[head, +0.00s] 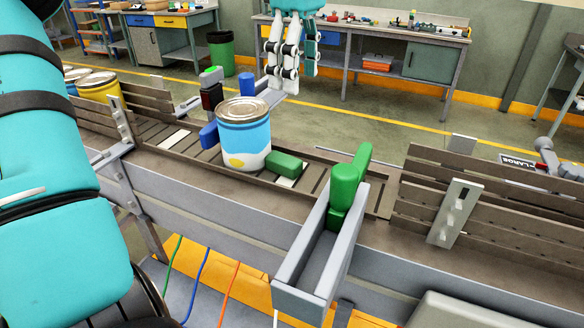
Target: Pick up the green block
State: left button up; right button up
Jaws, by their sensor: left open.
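Green pieces show in two places. One green block (287,166) lies on the conveyor (322,184), close to the right side of a blue-and-white can (243,140); I cannot tell if they touch. Another green piece (345,188) stands upright at the grey channel-shaped holder (300,282) on the conveyor's near side, with a taller green part behind it. My left gripper (283,80) hangs at the top middle, fingers down, open and empty. In the picture it is above and beyond the can, apart from the green pieces. My right gripper is out of view.
Blue pieces (209,135) sit left of the can. Slatted side rails (490,200) border the conveyor on the right. Yellow cans (98,86) stand at the far left. Workbenches (365,45) and a green bin (221,55) are behind. The floor beyond the conveyor is clear.

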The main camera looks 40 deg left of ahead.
pick_arm(q)
jog(key=f+b, duration=0.1)
jog(key=f, duration=0.1)
jog(key=p, duration=0.2)
send_over(299, 164)
notch_tip(299, 164, down, 12)
jog(key=shift+s+d+r, duration=0.15)
jog(key=shift+r, duration=0.05)
jog(key=shift+f, duration=0.25)
notch_tip(299, 164, down, 4)
jog(key=shift+f+p, duration=0.2)
jog(key=shift+p, duration=0.8)
jog(key=shift+a+f, duration=0.2)
jog(key=shift+f, duration=0.05)
jog(key=shift+d+r, duration=0.1)
jog(key=shift+c, duration=0.7)
jog(key=c, duration=1.1)
